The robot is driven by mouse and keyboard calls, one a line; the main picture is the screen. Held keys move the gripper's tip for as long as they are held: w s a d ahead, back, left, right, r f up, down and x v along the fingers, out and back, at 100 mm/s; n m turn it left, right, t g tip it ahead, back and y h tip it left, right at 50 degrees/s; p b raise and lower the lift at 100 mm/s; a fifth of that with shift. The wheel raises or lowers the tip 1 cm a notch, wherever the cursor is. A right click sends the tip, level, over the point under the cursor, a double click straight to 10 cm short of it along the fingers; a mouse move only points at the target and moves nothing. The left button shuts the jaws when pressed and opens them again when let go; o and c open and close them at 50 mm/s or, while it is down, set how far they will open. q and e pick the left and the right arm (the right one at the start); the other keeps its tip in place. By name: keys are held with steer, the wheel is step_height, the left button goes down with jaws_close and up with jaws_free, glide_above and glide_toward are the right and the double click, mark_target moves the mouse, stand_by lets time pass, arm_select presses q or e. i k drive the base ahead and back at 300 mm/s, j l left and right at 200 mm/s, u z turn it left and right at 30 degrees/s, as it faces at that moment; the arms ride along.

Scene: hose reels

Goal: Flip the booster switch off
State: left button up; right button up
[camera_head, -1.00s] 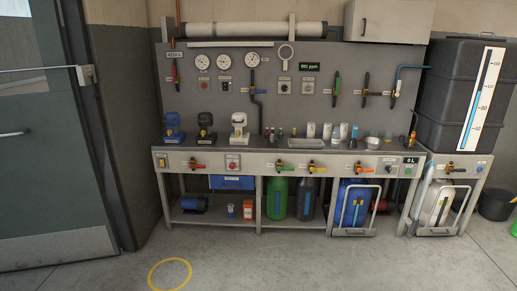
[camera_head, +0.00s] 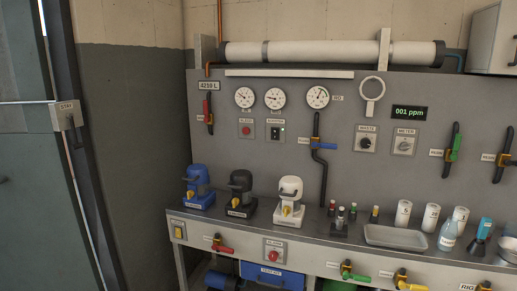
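A small switch plate (camera_head: 275,131) with a dark rocker sits on the grey back panel, below the middle of three round gauges. The small label above it seems to read booster, but it is too blurred to be sure. The rocker's position is too small to tell. Neither of my grippers is in view.
A red button plate (camera_head: 246,129) is left of the switch, and a dark bent pipe with a blue lever (camera_head: 323,146) is to its right. Blue, black and white (camera_head: 290,202) pump-like units stand on the bench below. A grey tray (camera_head: 396,238), bottles and cups stand further right.

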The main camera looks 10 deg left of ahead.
mark_target(276, 134)
steer(key=i+u, duration=0.25)
steer(key=i+j, duration=1.75)
steer(key=i, duration=0.2)
